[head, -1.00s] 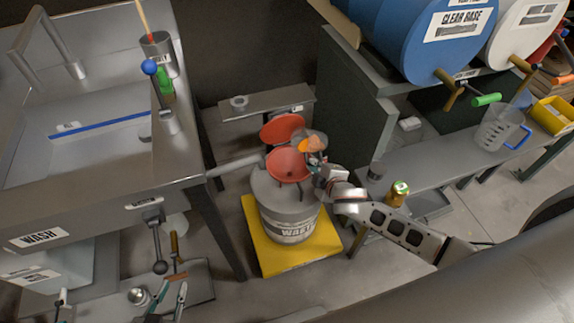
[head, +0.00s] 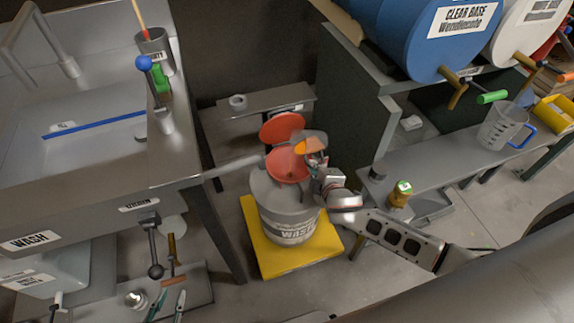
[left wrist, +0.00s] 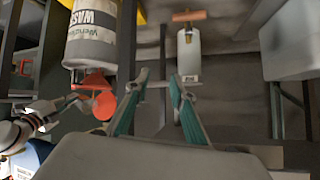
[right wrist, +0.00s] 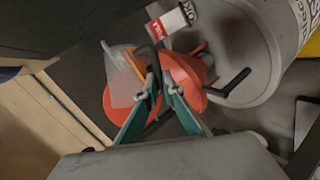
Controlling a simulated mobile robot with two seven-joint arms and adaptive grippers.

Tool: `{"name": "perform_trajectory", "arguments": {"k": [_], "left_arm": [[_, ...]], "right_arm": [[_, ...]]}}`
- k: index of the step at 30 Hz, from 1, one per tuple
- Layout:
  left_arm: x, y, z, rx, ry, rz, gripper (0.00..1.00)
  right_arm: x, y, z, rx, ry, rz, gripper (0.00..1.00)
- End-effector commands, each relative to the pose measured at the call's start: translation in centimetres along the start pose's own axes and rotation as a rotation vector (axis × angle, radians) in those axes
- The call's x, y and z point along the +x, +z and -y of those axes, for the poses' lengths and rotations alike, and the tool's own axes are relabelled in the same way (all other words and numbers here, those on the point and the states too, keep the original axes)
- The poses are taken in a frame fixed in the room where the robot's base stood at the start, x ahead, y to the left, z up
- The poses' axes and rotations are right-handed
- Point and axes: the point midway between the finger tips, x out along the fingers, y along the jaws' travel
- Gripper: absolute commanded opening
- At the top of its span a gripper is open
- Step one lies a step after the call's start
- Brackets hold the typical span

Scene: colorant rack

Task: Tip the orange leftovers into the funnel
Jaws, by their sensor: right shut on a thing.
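In the head view a clear cup (head: 312,137) with an orange patch inside is tilted just above a red funnel (head: 287,165). The funnel sits on top of the grey waste drum (head: 284,226). My right gripper (head: 318,165) is shut on the cup's dark handle, beside the funnel. In the right wrist view, the cup (right wrist: 122,85) shows orange along its side and overlaps the funnel (right wrist: 183,77); whether anything is flowing out cannot be told. My left gripper (left wrist: 158,78) is open and empty in the left wrist view, low at the left in the head view (head: 167,296).
A round red lid (head: 282,127) stands behind the funnel. The drum stands on a yellow base (head: 262,262). A steel sink bench (head: 95,205) is at the left. At the right a low shelf (head: 450,160) carries a can (head: 400,194) and a measuring jug (head: 505,127).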

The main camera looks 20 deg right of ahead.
Motion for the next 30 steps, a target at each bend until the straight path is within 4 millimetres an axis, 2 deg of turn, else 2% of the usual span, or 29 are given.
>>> {"name": "perform_trajectory", "arguments": {"k": [30], "left_arm": [[0.33, 0.74, -0.1, 0.006, 0.0, 0.006, 0.24]], "right_arm": [[0.28, 0.02, 0.53, -0.059, 0.036, 0.027, 0.0]]}}
